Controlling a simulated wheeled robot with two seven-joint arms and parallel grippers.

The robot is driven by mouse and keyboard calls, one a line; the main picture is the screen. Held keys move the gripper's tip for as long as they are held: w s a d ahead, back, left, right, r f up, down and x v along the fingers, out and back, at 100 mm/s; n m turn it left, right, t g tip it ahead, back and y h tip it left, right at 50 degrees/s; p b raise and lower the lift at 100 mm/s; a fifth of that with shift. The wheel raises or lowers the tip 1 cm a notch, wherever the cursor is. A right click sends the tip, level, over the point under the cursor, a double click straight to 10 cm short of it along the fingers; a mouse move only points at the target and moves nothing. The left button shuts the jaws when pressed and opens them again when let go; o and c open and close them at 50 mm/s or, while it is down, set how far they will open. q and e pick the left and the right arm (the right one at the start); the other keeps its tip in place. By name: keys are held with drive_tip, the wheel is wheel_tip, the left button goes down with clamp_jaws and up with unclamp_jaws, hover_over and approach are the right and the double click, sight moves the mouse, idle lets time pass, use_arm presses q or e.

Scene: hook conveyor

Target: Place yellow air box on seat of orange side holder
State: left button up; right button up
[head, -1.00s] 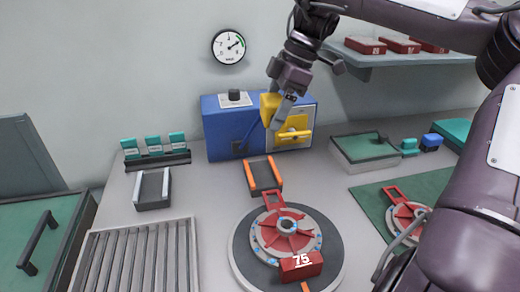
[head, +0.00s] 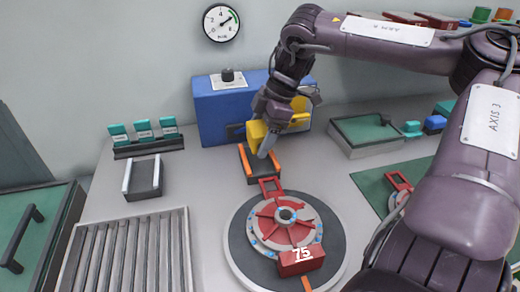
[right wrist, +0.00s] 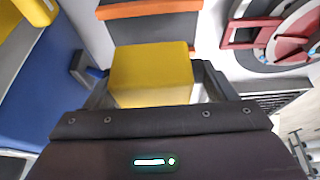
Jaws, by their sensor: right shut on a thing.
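The yellow air box (head: 257,134) is held in my right gripper (head: 268,146), which is shut on it. The box also fills the middle of the right wrist view (right wrist: 152,72). The orange side holder (head: 262,175) is a dark tray with orange side walls on the table, in front of the blue machine. In the head view the box is over the back part of this holder and hides some of it. In the right wrist view an orange wall (right wrist: 150,9) shows just beyond the box. Whether the box touches the seat I cannot tell. My left gripper is not in view.
The blue machine (head: 220,112) stands right behind the holder. A round turntable (head: 240,235) with a red and grey disc and a red block marked 75 (head: 302,261) is in front. A white side holder (head: 143,178) stands left, with clear table between.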

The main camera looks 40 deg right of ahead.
sight(260, 161)
drive_tip(key=shift+f, duration=2.3)
drive_tip(key=shift+f, duration=0.1)
drive_tip(key=o, duration=1.1)
drive_tip(key=v, duration=1.2)
drive_tip(key=shift+d, duration=0.1)
drive_tip(key=shift+p, duration=0.3)
